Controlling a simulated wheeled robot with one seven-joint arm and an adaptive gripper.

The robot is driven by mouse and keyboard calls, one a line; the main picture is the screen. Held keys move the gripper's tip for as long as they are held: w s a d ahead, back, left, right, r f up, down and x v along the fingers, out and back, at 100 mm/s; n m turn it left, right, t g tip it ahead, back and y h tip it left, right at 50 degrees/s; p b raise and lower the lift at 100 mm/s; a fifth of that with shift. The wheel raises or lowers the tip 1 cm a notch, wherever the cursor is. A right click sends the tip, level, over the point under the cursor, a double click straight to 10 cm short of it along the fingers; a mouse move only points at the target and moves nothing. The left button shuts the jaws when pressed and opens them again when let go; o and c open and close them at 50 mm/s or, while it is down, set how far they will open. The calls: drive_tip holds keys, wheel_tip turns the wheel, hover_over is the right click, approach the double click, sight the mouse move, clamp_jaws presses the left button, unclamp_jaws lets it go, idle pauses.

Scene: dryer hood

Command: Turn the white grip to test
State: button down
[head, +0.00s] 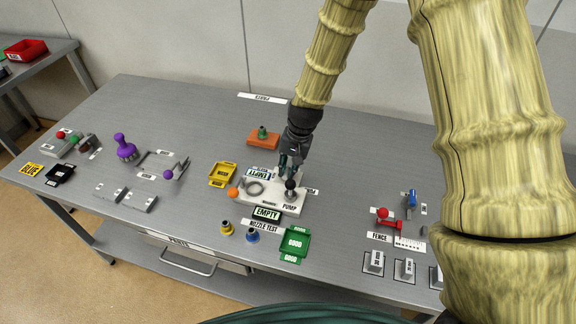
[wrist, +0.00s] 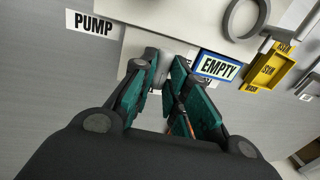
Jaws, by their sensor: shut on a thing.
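My gripper (head: 288,166) points down at the back of the white pump station (head: 262,199), behind a black knob (head: 290,186). In the wrist view its two green fingers (wrist: 164,66) are closed around a small pale part, the white grip (wrist: 166,54). The fingers and my wrist hide most of the grip, so its exact angle cannot be told. A PUMP label (wrist: 93,23) and a blue-framed EMPTY sign (wrist: 217,68) lie on either side of it. I cannot read a test mark near the grip.
An orange ball (head: 233,192) and a grey ring (head: 254,188) are at the station's left. A yellow tray (head: 223,174) is left of it, an orange block (head: 263,140) behind. Yellow and blue nozzles (head: 252,236) and a green tray (head: 295,244) stand in front.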

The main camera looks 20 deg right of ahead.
sight(296, 179)
drive_tip(key=shift+r+m, duration=0.1)
drive_tip(key=shift+m, duration=0.2)
drive_tip(key=c, duration=1.4)
unclamp_jaws()
drive_tip(key=r, duration=0.4)
drive_tip(key=s+d+r, duration=0.1)
drive_tip(key=r, duration=0.2)
drive_tip(key=d+r, duration=0.1)
drive_tip(key=r, duration=0.3)
drive_tip(key=shift+s+r, duration=0.2)
drive_tip(key=shift+r, duration=0.15)
